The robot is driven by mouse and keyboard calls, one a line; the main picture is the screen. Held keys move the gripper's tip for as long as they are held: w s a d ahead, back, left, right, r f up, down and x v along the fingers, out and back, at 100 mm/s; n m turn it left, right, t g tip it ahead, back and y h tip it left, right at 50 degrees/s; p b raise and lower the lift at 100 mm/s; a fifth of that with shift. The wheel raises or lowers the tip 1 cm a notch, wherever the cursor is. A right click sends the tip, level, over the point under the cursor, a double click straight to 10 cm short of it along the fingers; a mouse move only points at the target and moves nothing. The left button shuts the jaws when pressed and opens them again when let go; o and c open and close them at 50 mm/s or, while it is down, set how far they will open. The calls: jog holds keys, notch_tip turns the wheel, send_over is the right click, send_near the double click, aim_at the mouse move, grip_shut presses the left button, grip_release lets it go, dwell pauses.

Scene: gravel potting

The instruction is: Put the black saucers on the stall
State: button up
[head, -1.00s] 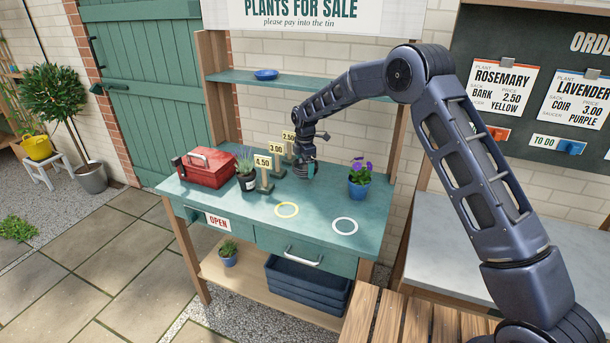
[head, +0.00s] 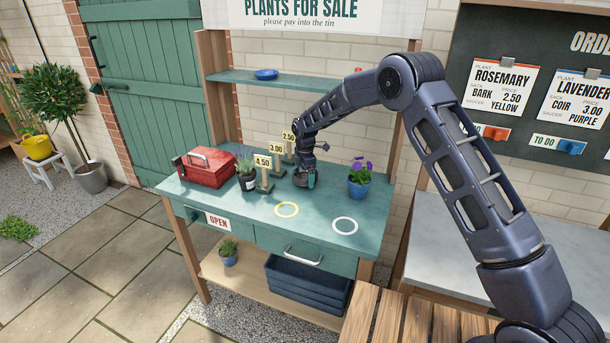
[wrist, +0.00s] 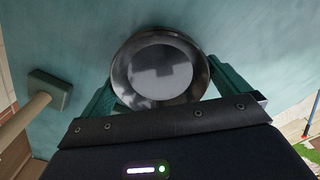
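A round, shiny black saucer (wrist: 160,72) fills the middle of the wrist view, between the green fingers of my gripper (wrist: 162,85). Both fingers touch its rim from opposite sides, so my gripper is shut on it. In the head view my gripper (head: 305,181) points down at the green stall top (head: 245,208), right of the price stands. The saucer is low over the stall top. I cannot tell whether it touches the surface. In the head view the saucer is mostly hidden by my gripper. No other black saucer is clearly visible.
Price stands (head: 264,174) and a potted lavender (head: 246,172) are left of my gripper; a blue pot of violets (head: 359,182) is to its right. A red toolbox (head: 205,167) sits at the left.

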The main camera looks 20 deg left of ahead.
aim_at(305, 173)
notch_tip(305, 173, up, 12)
jog(key=shift+r, duration=0.2)
dwell(0.4)
